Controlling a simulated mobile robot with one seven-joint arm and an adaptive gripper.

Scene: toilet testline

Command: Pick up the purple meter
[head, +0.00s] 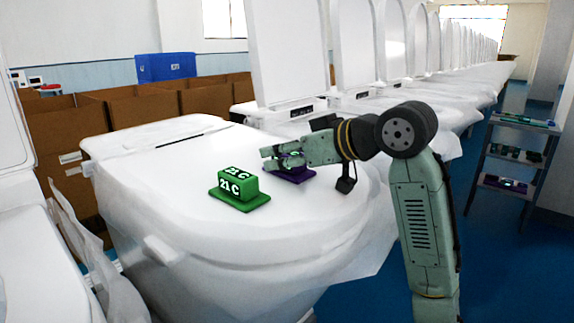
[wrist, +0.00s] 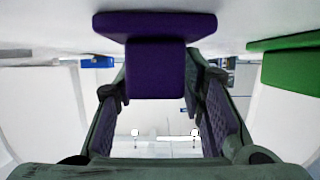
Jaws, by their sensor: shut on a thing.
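The purple meter (head: 290,174) sits on the white toilet lid in the head view, partly hidden by my gripper. My gripper (head: 268,158) reaches in from the right, level with the meter's block. In the wrist view the purple meter (wrist: 155,65) shows at top centre, its wide base against the white surface and its block between the fingers of my gripper (wrist: 157,92). The fingers are shut on the block. The meter's base looks to be at or very near the lid; I cannot tell if there is a gap.
A green meter (head: 238,190) reading "21 C" stands just left on the same toilet lid (head: 170,215); its edge shows at the right in the wrist view (wrist: 290,62). Raised toilet lids (head: 285,50) line the back. A shelf cart (head: 515,150) stands at far right.

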